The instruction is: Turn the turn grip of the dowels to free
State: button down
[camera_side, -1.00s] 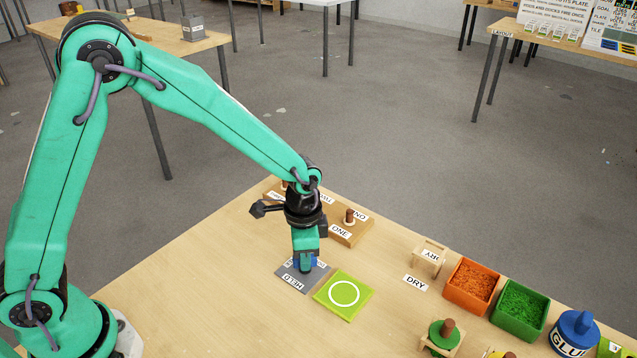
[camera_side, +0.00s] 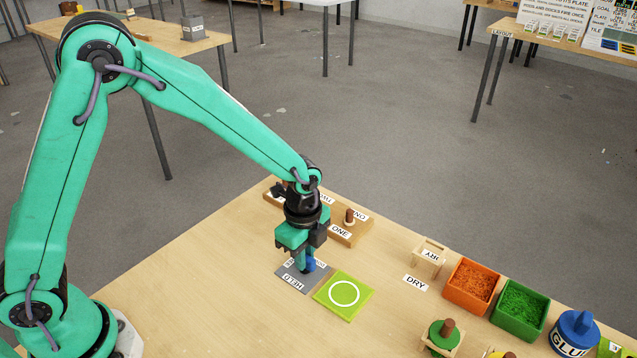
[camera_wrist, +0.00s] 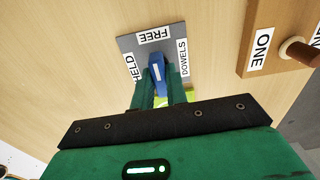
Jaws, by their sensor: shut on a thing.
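The dowels turn grip is a blue bar (camera_wrist: 157,72) with a white line along its top, on a grey plate (camera_side: 292,271). The plate carries labels reading HELD, FREE and DOWELS. In the wrist view, the bar's far end points close to the FREE label (camera_wrist: 155,37), with the HELD label (camera_wrist: 133,68) to its left and the DOWELS label (camera_wrist: 183,58) to its right. My gripper (camera_wrist: 159,84) is shut on the bar, one green finger on each side. In the side view, the blue grip (camera_side: 310,264) is partly hidden by my gripper.
A light green tile with a white ring (camera_side: 344,293) lies right beside the plate. A wooden block with pegs (camera_side: 347,233) and a ONE label stands behind. A wooden rack (camera_side: 430,255), an orange bin (camera_side: 471,284) and a green bin (camera_side: 519,308) are at right. The table's front left is bare.

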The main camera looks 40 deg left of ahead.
jog(key=shift+r, duration=0.1)
dwell(0.4)
jog(key=c, duration=1.4)
grip_release()
jog(key=shift+r, duration=3.85)
